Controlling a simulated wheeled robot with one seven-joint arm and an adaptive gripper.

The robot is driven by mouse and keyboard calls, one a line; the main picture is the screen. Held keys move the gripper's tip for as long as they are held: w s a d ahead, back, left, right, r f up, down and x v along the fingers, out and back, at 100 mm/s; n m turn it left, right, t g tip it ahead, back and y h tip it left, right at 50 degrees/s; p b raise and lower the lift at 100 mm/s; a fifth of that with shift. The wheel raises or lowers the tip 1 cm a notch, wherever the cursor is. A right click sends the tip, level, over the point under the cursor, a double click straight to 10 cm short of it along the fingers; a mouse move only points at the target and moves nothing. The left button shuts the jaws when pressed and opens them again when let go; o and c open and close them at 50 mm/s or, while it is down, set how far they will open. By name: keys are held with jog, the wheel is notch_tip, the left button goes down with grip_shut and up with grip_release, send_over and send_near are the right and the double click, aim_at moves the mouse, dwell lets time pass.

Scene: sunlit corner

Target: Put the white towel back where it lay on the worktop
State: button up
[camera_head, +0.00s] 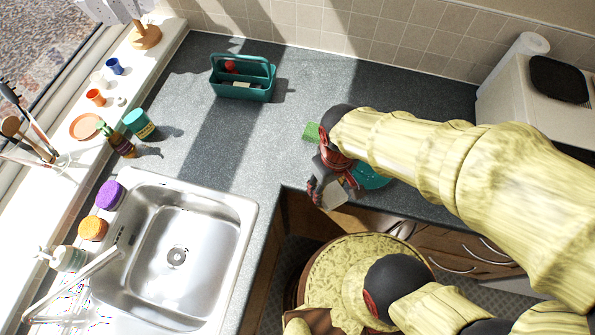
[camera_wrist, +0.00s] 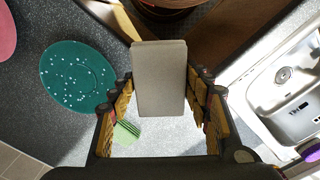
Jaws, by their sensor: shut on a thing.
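The white towel (camera_head: 335,195) is a small folded slab held in my gripper (camera_head: 327,185), above the worktop's front edge by the inner corner. In the wrist view the towel (camera_wrist: 160,75) looks pale grey and stands out between the two fingers of my gripper (camera_wrist: 161,92). The fingers are shut on its sides. The grey speckled worktop (camera_head: 290,95) is partly hidden by my arm. In the wrist view a brightly sunlit patch of worktop (camera_wrist: 165,138) lies below the towel.
A green sponge (camera_head: 311,132) and a teal speckled plate (camera_wrist: 77,75) lie near my gripper. A teal caddy (camera_head: 243,88) stands at the back. The steel sink (camera_head: 175,255) is at the left front. A white appliance (camera_head: 510,80) stands at the back right.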

jog(key=w+a+f+b, duration=0.15)
jog(key=w+f, duration=0.25)
jog(key=w, duration=0.4)
send_over(307, 169)
notch_tip(307, 169, down, 5)
jog(key=shift+s+f+b, duration=0.15)
jog(key=shift+b, duration=0.25)
jog(key=shift+f, duration=0.3)
jog(key=shift+w+f+b, duration=0.2)
jog(key=shift+f+b, duration=0.1)
jog(key=shift+f, duration=1.2)
jog(key=shift+f, duration=0.1)
jog(key=o, duration=0.9)
jog(key=shift+o, duration=0.6)
